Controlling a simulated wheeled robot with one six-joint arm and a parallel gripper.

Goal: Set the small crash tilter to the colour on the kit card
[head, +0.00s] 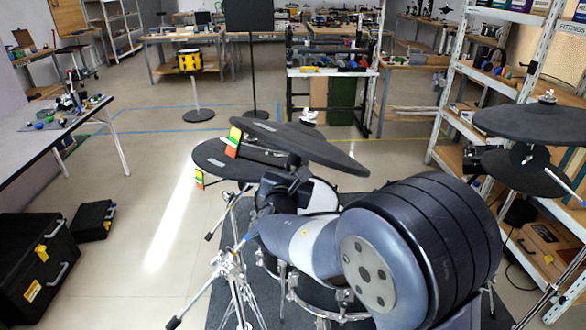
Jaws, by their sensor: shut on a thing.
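A dark cymbal pad (312,146) tilts down to the right in front of my arm. A coloured strip (234,142) of green, yellow and orange-red stands at its left edge. A second pad (225,163) lies lower and behind, with a similar strip (200,179) at its left rim. My gripper (294,179) is under the upper pad's middle, at its dark tilter (293,160), and appears shut on it. My wrist hides most of the fingers, and the tilter's setting cannot be read. I cannot make out a kit card.
Chrome stands (235,275) rise at the lower left of my arm. More cymbal pads (535,124) hang at the right, before a shelf rack (450,90). A table (50,135) and black cases (35,262) stand left. The floor between them and the stands is open.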

